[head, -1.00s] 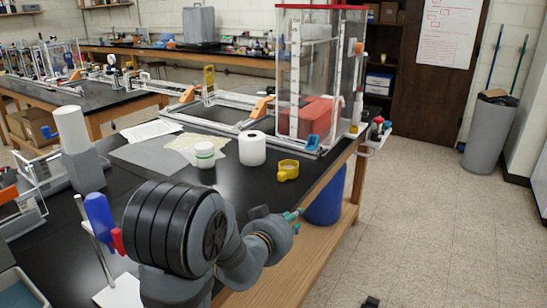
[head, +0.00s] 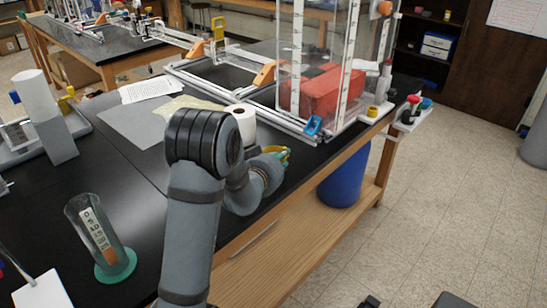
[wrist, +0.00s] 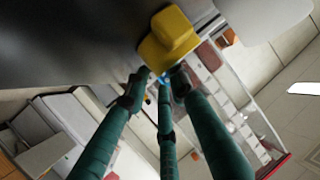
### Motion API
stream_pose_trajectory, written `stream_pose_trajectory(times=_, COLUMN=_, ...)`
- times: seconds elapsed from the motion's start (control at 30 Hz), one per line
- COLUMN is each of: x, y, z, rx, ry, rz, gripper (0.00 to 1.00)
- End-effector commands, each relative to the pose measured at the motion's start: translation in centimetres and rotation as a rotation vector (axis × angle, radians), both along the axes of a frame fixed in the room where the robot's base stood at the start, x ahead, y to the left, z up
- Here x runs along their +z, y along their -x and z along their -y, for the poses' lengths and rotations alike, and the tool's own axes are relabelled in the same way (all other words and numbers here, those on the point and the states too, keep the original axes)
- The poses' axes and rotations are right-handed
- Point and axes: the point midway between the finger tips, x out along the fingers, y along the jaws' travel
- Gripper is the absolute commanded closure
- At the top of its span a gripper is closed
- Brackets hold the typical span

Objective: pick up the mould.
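A yellow object, which I take to be the mould, shows in the wrist view (wrist: 170,38) just beyond the fingertips. In the head view its yellow edge (head: 277,150) shows at the bench's front edge, largely hidden by my arm and fingers. My gripper (head: 284,156) has teal fingers and is right at the yellow object. In the wrist view my gripper (wrist: 158,82) shows its fingers spread apart, their tips at the near edge of the object. Whether the tips touch it is not clear.
A white paper roll (head: 244,122) stands close behind my gripper. A clear tank (head: 318,70) with a red block (head: 312,92) stands beyond. A measuring cylinder (head: 100,240) is at front left. A blue bin (head: 344,185) stands below the bench edge. The dark benchtop (head: 110,165) is clear at left.

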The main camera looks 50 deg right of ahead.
Motion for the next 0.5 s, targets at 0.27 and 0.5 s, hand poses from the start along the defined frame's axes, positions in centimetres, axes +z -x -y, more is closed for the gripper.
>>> stream_pose_trajectory(times=0.27, x=-0.36, y=-0.26, z=0.86, rx=0.001, ry=0.001, rz=0.001, gripper=0.76)
stream_pose_trajectory(times=0.5, x=-0.36, y=-0.23, z=0.84, rx=0.000, ry=0.001, rz=0.000, gripper=0.86)
